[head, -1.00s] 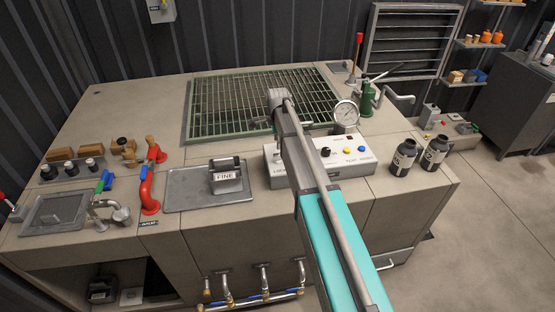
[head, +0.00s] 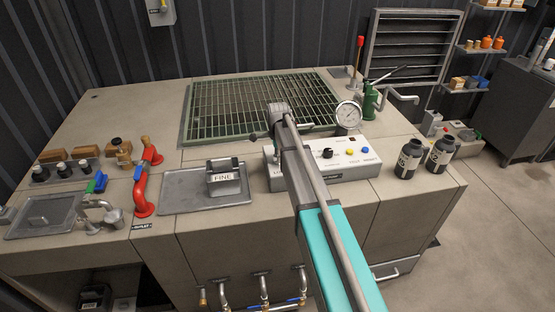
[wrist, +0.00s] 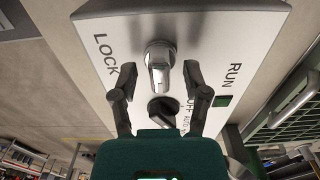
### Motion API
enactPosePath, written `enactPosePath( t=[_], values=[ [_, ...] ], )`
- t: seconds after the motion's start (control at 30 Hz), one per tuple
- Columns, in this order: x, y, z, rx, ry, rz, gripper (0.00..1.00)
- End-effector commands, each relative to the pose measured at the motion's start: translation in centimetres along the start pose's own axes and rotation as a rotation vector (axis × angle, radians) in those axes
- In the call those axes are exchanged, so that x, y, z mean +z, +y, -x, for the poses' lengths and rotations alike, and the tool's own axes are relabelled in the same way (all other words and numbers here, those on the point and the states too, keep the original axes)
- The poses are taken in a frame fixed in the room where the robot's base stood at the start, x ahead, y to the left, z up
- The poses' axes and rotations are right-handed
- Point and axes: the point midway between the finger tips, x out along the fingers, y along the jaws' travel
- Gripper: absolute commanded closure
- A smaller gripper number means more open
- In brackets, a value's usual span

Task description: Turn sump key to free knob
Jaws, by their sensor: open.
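The metal sump key (wrist: 158,66) stands out from a light control panel (wrist: 105,45) in the wrist view, between the words LOCK and RUN. A dark round knob (wrist: 163,109) with an OFF/AUTO marking sits below it. My gripper (wrist: 159,72) is open, with one finger on each side of the key's lower end; I see gaps and no clear contact. In the head view the control box (head: 345,165) is on the counter, and my arm hides its left part and the key. One dark finger shows left of my arm.
A green grating (head: 235,100) lies behind the box and a pressure gauge (head: 348,114) rises at its back. Two dark bottles (head: 409,157) stand to the right. A block marked FINE (head: 224,180) stands on a tray to the left.

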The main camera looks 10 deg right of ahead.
Motion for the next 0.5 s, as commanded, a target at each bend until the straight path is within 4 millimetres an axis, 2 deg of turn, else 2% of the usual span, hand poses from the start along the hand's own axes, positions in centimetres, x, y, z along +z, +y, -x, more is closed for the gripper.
enactPosePath(
  t=[0.43,0.5],
  values=[
    [-0.02,0.00,-0.33,0.000,0.000,0.000,0.40],
    [-0.03,0.00,-0.33,0.000,0.000,0.000,0.51]
  ],
)
